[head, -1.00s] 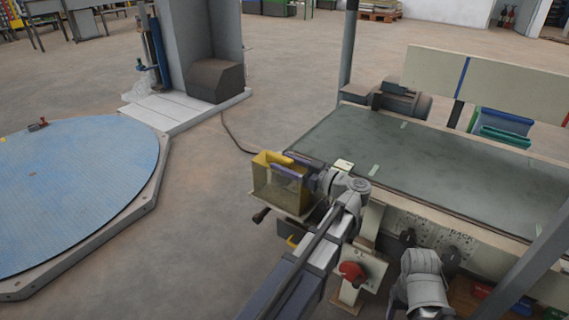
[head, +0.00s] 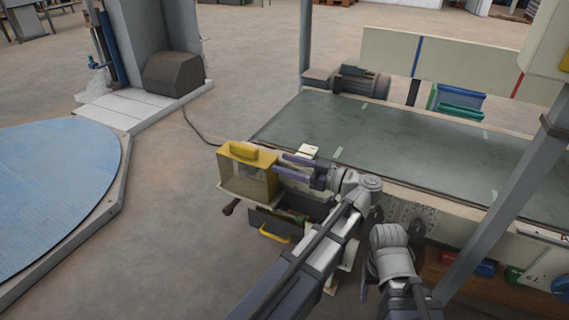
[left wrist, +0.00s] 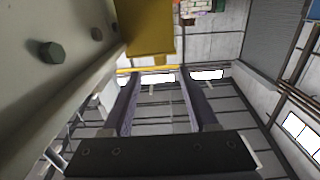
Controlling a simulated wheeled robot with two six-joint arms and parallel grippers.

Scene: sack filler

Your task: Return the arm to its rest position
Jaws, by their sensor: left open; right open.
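My left gripper (head: 282,167) shows in the head view beside the machine's near left corner. Its two purple fingers point left and are apart, with nothing between them. The fingers also show in the left wrist view (left wrist: 165,105), spread and empty. My right arm (head: 390,250) hangs at the lower right. Of my right gripper only a purple finger piece (head: 364,291) shows; the rest is hidden below the arm.
The conveyor belt (head: 370,140) lies behind my arms. A slanted grey post (head: 505,210) stands close to the right of my right arm. A drawer with a yellow handle (head: 274,234) is below the box. A blue round platform (head: 50,195) is at left, with open floor between.

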